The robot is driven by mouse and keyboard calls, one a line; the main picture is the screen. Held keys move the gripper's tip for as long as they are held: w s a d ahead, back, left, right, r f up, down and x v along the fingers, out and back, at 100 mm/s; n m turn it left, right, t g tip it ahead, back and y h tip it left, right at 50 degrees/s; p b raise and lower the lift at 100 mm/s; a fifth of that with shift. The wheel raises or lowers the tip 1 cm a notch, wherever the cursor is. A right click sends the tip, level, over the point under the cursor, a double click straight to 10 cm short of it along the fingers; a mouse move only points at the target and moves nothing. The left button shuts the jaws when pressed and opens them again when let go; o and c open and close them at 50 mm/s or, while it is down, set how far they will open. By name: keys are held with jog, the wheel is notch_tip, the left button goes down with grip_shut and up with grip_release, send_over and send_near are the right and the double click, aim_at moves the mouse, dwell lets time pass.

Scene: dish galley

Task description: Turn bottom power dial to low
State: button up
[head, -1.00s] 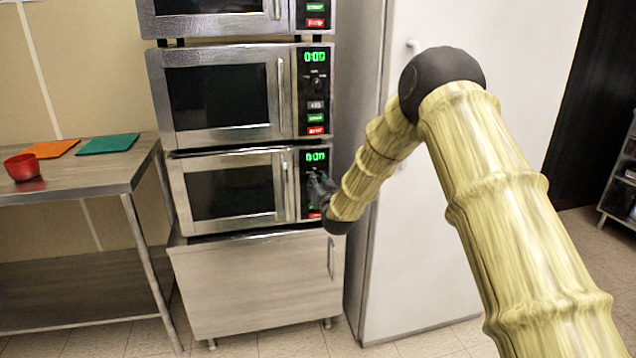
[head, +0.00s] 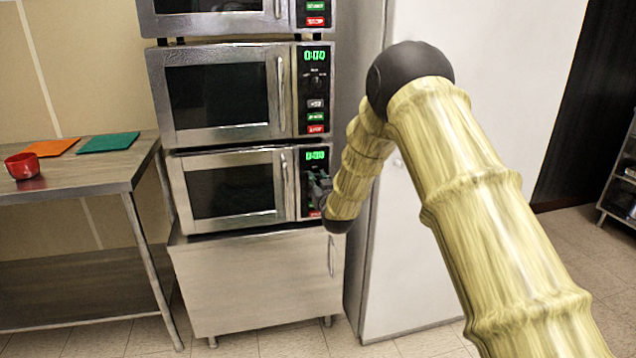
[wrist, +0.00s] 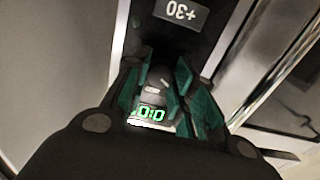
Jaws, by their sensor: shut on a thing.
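The bottom microwave (head: 178,200) is the lowest of the stacked steel ovens, its door shut. Its green display (head: 316,155) shows above my gripper (head: 316,186), which is at the control panel. In the wrist view the panel is upside down, and my gripper (wrist: 160,85) has its green-tinted fingers on both sides of the dark power dial (wrist: 157,78). My gripper is shut on the dial. The display (wrist: 148,114) shows beyond it. The dial's setting cannot be read; in the head view my gripper hides the dial.
Another microwave (head: 160,105) sits directly above. A steel cabinet (head: 255,285) supports the stack. A white tall unit (head: 430,290) stands close on the right.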

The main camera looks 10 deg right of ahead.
jog(key=shift+d, duration=0.1)
jog(key=o, duration=1.1)
jog(key=shift+c, duration=0.2)
jog(key=shift+s, duration=0.1)
jog(key=s, duration=1.2)
